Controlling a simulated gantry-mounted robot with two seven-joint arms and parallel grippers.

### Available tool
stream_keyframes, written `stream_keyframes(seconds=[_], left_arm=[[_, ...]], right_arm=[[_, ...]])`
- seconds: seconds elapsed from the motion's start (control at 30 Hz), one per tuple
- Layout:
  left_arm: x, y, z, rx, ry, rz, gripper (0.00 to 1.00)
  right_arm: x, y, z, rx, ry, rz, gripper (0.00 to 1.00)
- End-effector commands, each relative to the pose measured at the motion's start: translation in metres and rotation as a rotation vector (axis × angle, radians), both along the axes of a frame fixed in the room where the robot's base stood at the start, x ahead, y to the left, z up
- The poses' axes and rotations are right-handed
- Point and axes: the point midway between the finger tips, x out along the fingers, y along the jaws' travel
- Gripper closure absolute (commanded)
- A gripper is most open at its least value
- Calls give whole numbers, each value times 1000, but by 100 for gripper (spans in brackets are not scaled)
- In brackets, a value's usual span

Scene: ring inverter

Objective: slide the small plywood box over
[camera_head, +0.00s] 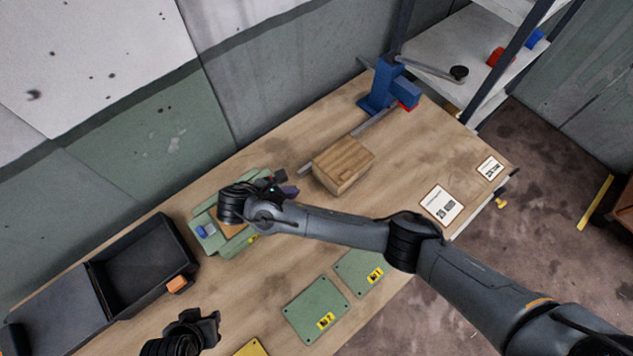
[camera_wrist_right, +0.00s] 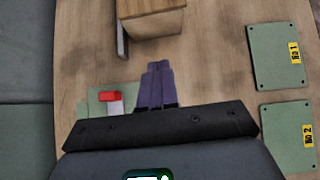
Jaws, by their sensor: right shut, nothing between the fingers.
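The small plywood box (camera_head: 342,165) sits on the wooden bench, right of the middle and toward the back. It also shows at the top of the right wrist view (camera_wrist_right: 152,20), cut off by the edge. My right gripper (camera_head: 289,193) is shut and empty, with its purple fingers (camera_wrist_right: 158,70) pointing toward the box. A gap of bare bench lies between the fingertips and the box. My left gripper (camera_head: 208,326) is at the bottom left, apart from the box, and I cannot make out its fingers.
A green fixture (camera_head: 209,244) lies partly under my right wrist. A metal bar (camera_head: 374,122) runs behind the box toward a blue clamp (camera_head: 378,88). Green plates (camera_head: 316,308) lie in front. A black bin (camera_head: 143,262) stands left. Bare bench lies right of the box.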

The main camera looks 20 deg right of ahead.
Motion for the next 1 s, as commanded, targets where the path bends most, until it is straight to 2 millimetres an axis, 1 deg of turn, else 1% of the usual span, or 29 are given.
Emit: stream_keyframes(seconds=[0.03, 0.17, 0.33, 0.37, 0.4, 0.73, 0.9, 1.0], left_arm=[[0, 0, -4, -2, -1, 2, 66], [0, 1, -12, 0, -1, 1, 66], [0, 2, -31, 5, -1, 0, 66], [0, 2, -27, 7, 0, -1, 66], [0, 3, -26, 7, 4, -1, 66], [1, 5, -23, 17, -3, -7, 66], [1, 5, -18, 16, -3, -6, 66], [1, 4, -17, 14, -2, -5, 66]], right_arm=[[5, 0, 1, 0, -11, 1, 100], [10, -5, -2, 0, -19, 1, 100], [14, -17, -17, 0, -19, -1, 100], [16, -21, -17, 0, -18, -1, 100], [17, -26, -20, -2, -17, -2, 100], [34, -66, -64, 0, -17, -1, 100], [43, -87, -63, 1, -18, -1, 100], [46, -94, -63, 1, -16, 0, 100]])
